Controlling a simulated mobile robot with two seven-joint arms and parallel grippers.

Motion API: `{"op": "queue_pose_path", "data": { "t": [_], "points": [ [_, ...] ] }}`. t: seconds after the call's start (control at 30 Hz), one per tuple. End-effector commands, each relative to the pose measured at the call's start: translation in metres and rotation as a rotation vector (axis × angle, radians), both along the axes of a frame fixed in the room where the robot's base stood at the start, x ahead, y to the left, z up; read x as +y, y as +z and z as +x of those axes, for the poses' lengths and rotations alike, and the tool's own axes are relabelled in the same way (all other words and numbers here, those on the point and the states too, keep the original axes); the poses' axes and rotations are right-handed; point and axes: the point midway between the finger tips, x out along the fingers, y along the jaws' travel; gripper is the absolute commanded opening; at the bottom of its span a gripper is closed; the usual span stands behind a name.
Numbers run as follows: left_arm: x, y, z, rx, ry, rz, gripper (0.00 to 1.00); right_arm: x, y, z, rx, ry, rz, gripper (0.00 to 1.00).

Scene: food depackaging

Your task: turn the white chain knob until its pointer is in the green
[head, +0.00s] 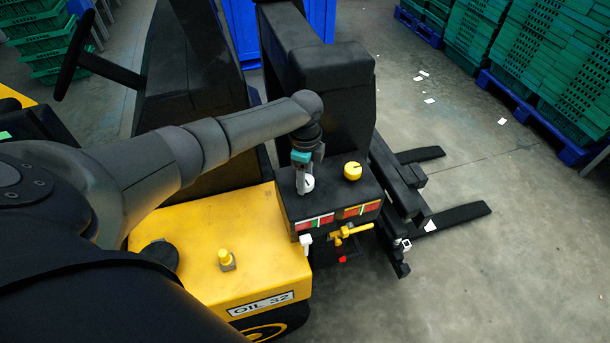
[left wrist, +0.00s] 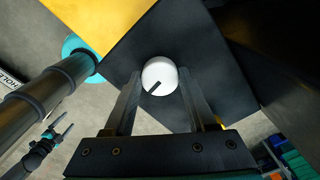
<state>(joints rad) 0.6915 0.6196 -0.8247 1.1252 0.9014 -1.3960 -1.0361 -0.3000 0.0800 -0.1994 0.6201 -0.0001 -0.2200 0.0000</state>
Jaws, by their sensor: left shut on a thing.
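The white chain knob (head: 307,184) is on top of the black control box (head: 332,194). My left gripper (head: 304,172) comes down over it and is shut on it. In the left wrist view the round white knob (left wrist: 162,71) sits between the two fingers of my left gripper (left wrist: 160,76). Its dark pointer line points to the lower left there. A red and green strip (head: 314,222) is on the box front below the knob. Which colour the pointer meets cannot be told. My right gripper (left wrist: 56,133) shows small in the left wrist view, its fingers apart and empty.
A yellow knob (head: 352,171) stands right of the white one, above an orange-red strip (head: 361,209). A yellow handle (head: 350,231) and a white lever (head: 306,240) are below. Dark forks (head: 455,217) reach right. Green crates (head: 540,60) stand far right, beyond open floor.

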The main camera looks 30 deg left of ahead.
Motion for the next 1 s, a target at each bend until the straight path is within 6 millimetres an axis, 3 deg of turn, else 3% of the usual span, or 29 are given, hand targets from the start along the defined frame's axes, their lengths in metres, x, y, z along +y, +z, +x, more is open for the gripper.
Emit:
{"op": "queue_pose_path", "data": {
  "t": [0.5,1.0],
  "points": [
    [-0.0009,0.0005,0.0010,-0.003,-0.459,-0.002,0.01,0.0004,-0.0023,-0.0002,0.000,0.000,0.001,0.89],
    [-0.0010,0.0008,0.0010,-0.002,-0.669,-0.003,0.01,0.0006,-0.0044,-0.0002,0.000,0.001,0.001,0.89]
  ]
}}
